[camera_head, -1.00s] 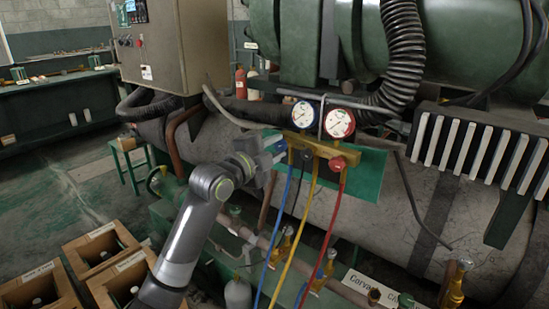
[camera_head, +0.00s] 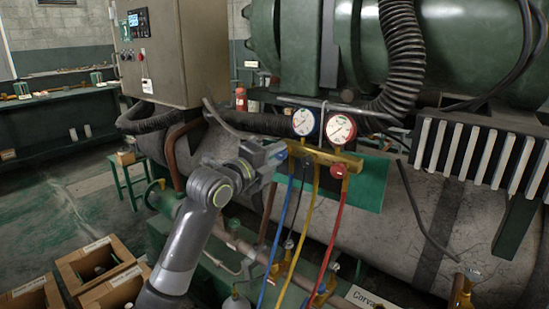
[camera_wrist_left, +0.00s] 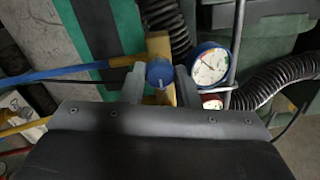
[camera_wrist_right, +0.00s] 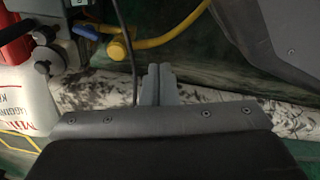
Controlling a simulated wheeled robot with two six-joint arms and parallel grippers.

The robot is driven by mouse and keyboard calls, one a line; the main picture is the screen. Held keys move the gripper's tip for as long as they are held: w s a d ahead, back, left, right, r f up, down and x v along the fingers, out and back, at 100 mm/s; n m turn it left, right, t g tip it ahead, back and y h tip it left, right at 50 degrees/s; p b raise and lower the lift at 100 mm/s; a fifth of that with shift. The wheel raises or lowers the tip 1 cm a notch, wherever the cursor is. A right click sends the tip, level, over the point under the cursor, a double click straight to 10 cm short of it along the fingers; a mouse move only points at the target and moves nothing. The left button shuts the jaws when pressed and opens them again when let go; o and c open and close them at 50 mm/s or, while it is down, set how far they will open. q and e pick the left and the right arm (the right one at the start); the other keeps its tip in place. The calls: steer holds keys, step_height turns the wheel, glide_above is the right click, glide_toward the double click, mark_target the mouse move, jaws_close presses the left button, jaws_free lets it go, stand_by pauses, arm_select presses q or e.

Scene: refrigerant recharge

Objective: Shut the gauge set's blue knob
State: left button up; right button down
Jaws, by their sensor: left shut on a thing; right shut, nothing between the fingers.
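The gauge set hangs in the middle of the head view, with a yellow manifold body (camera_head: 322,155), a blue-rimmed gauge (camera_head: 304,122) and a red-rimmed gauge (camera_head: 340,128). Its red knob (camera_head: 338,171) faces me, uncovered. The blue knob (camera_wrist_left: 159,74) shows in the left wrist view between the two fingers of my left gripper (camera_wrist_left: 160,84), which is shut on it. In the head view my left gripper (camera_head: 276,153) is at the manifold's left end and largely hides that knob. My right gripper (camera_wrist_right: 157,84) is shut and empty in the right wrist view, away from the gauge set.
Blue (camera_head: 282,230), yellow (camera_head: 304,230) and red (camera_head: 330,235) hoses hang below the manifold. A corrugated black hose (camera_head: 404,60) runs above right. Open crates (camera_head: 93,263) stand at lower left, and a grey cabinet (camera_head: 168,50) at upper left.

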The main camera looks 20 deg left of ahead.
arm_select(q)
steer(key=shift+f, duration=0.1)
steer(key=o, duration=1)
steer(key=shift+c, duration=0.2)
steer(key=v, duration=1.7)
steer(key=shift+s, duration=0.2)
arm_select(e)
steer(key=shift+f, duration=0.15)
steer(key=shift+w, duration=0.1)
